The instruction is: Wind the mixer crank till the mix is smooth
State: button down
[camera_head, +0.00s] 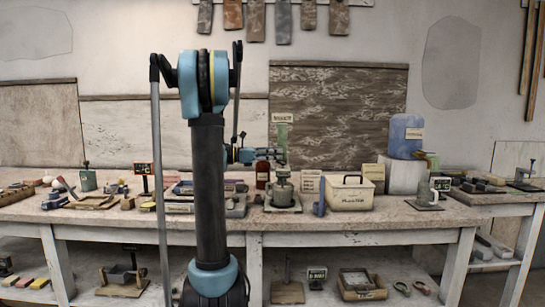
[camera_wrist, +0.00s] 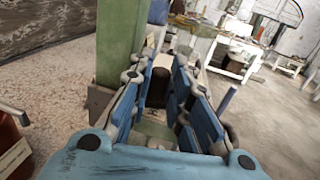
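A green upright post (camera_head: 282,138) with a sign on top stands at the back of the bench, behind a grey-green lidded pot (camera_head: 283,190). I cannot tell surely which parts form the mixer. In the wrist view the green post (camera_wrist: 120,45) rises close on the left of my gripper (camera_wrist: 172,75). The fingers are apart, with a dark brown knob-like piece (camera_wrist: 158,88) between them; contact is unclear. A green block (camera_wrist: 155,132) lies below it. In the head view my gripper (camera_head: 250,155) is small and partly hidden by my arm. The mix is not visible.
A cream box (camera_head: 350,193) and a blue container (camera_head: 406,136) on a pale block stand to the right. A dark red bottle (camera_head: 262,170) is close to the pot.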

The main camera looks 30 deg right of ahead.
jog(key=shift+w+a+n+t, duration=0.1)
jog(key=shift+n+t, duration=0.2)
jog(key=shift+s+a+n+t+y, duration=0.1)
jog(key=shift+s+a+n+t, duration=0.4)
jog(key=shift+n+t, duration=1.4)
jog(key=shift+s+a+n+t+y, duration=0.15)
jog(key=shift+a+n+t, duration=0.85)
jog(key=shift+t, duration=1.65)
jog(key=shift+s+a+n+t+y, duration=0.1)
jog(key=shift+s+a+n+t, duration=0.3)
jog(key=shift+n+t, duration=1.55)
jog(key=shift+w+a+m+t, duration=0.15)
jog(key=shift+m+t, duration=0.1)
jog(key=shift+t, duration=0.35)
jog(key=c, duration=1.8)
grip_release()
